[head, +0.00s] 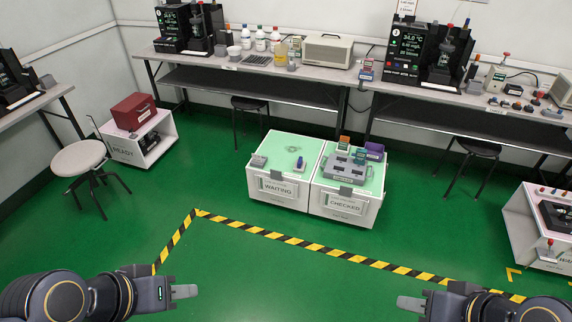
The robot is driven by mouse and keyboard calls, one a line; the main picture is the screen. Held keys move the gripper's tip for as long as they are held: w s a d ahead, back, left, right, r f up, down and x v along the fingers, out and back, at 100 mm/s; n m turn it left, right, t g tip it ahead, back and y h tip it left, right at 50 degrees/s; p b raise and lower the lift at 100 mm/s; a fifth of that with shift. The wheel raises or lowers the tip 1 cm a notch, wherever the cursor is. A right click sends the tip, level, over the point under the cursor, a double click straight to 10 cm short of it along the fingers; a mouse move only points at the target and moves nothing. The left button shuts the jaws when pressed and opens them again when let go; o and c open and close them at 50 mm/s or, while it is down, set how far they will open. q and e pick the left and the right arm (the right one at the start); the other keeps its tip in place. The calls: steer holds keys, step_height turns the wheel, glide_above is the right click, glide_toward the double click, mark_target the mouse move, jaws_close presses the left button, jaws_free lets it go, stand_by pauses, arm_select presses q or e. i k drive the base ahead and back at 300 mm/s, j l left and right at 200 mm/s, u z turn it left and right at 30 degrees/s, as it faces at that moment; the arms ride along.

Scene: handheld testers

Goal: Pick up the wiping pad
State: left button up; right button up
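I cannot single out the wiping pad for certain at this size. A small grey flat block (259,161) lies at the left of the top of the white cabinet marked WAITING (277,188). A small blue and white item (300,164) stands at the right of that same top. My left gripper (188,291) is low at the left, and my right gripper (406,303) is low at the right. Both are over the floor, well apart from the cabinets, and nothing shows in them. Their fingers overlap in this view, so their opening is hidden.
The adjoining cabinet marked CHECKED (345,204) bears a grey tray (345,168) and several small coloured devices. Benches with testers and bottles line the back wall. A stool (78,158) stands at left. Yellow-black tape (330,251) crosses the open green floor before me.

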mark_target(299, 164)
steer(key=i+z, duration=0.1)
steer(key=z, duration=0.3)
steer(key=j+z, duration=0.1)
steer(key=z, duration=0.3)
steer(key=i+j+z, duration=0.15)
steer(key=z, duration=0.2)
steer(key=j+z, duration=0.1)
steer(key=z, duration=0.3)
steer(key=i+j+z, duration=0.2)
steer(key=j+z, duration=0.15)
steer(key=j, duration=0.55)
steer(key=i+j+z, duration=0.1)
steer(key=j+z, duration=0.25)
steer(key=j, duration=0.55)
steer(key=j+z, duration=0.35)
steer(key=j, duration=0.55)
steer(key=k+j, duration=0.1)
steer(key=j, duration=1.45)
